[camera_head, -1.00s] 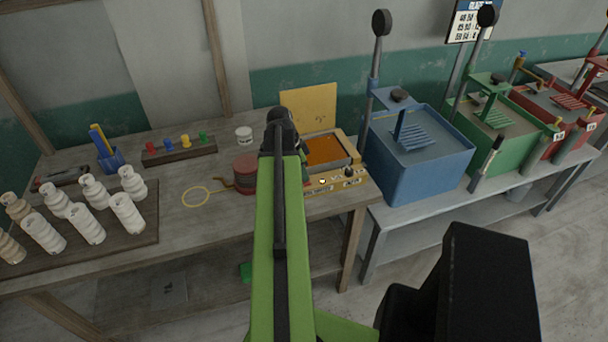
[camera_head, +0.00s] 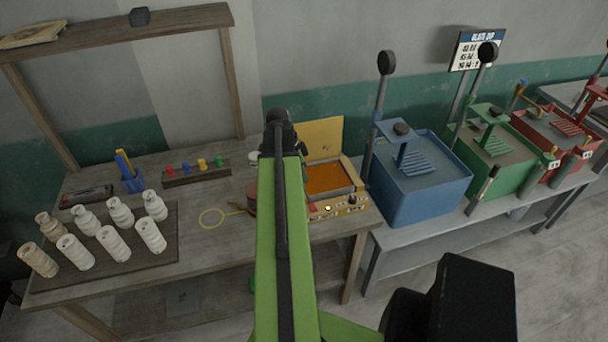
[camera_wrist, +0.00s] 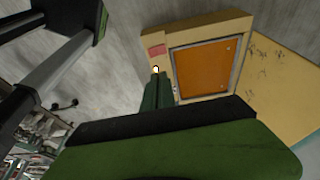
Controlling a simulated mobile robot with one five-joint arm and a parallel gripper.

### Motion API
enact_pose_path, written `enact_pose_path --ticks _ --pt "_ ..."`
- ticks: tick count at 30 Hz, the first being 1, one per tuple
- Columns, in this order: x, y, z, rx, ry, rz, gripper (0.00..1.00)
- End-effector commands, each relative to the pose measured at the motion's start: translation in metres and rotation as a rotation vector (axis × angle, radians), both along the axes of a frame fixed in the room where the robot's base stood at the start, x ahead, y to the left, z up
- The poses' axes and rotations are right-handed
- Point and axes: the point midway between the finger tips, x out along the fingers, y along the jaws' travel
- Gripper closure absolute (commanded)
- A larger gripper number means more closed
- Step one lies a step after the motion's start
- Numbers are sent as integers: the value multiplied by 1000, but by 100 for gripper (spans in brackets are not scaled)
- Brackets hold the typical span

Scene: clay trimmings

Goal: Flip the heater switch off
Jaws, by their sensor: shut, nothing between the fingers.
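The heater (camera_head: 357,187) is a tan box with an orange panel and an upright yellow lid, near the right end of the wooden bench. Its front strip carries a small glowing lamp (camera_head: 328,208) and a small dark switch-like knob (camera_head: 351,199). The heater also shows in the wrist view (camera_wrist: 195,29), with the lamp (camera_wrist: 155,69) lit. My gripper (camera_wrist: 157,80) is shut and empty, its green fingers pointing toward the strip by the lamp. I cannot tell whether they touch it. The fingers may hide the switch in the wrist view; my arm hides them in the head view.
A dark red pot (camera_head: 252,198) and a yellow ring (camera_head: 212,218) lie left of my arm. A board (camera_head: 165,255) with several pale ribbed pieces is further left. A blue press machine (camera_head: 425,190) with a tall lever stands close right of the heater.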

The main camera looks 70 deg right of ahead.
Motion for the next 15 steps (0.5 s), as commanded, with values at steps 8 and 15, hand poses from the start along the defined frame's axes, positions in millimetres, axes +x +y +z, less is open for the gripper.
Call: enact_pose_path --ticks 8,15 --pt "-4 15 2 1 2 2 100" --pt "-3 13 1 0 2 1 100"
